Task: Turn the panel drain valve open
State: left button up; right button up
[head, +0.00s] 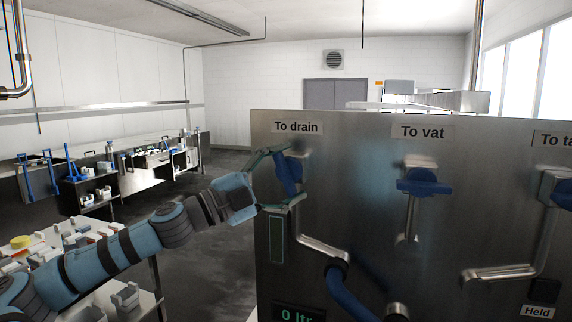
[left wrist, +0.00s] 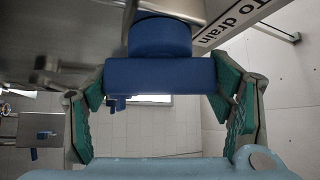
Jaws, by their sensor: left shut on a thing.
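The drain valve has a blue handle (head: 287,174) under the "To drain" label (head: 296,127) on the steel panel (head: 340,200). The handle stands nearly upright, slightly tilted, in the head view. My left gripper (head: 282,176) is shut on it, with one finger near its upper end and one near its lower end. In the left wrist view the blue handle (left wrist: 160,75) lies across between the green finger pads, with the round blue hub behind it. The "To drain" label (left wrist: 238,22) shows beside it. My right gripper is in neither view.
The "To vat" valve's blue handle (head: 424,182) lies level to the right, and another blue handle (head: 562,188) is at the right edge. Bent steel pipes (head: 322,249) run below the valves. A display (head: 298,314) reads "0 ltr". Benches (head: 95,240) stand at left.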

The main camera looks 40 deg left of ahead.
pick_arm(q)
jog(key=shift+f+m+g+y, duration=0.15)
jog(key=shift+m+g+y, duration=0.25)
jog(key=shift+m+g, duration=1.35)
jog(key=shift+m, duration=0.25)
jog(key=o, duration=1.2)
jog(key=shift+c, duration=0.2)
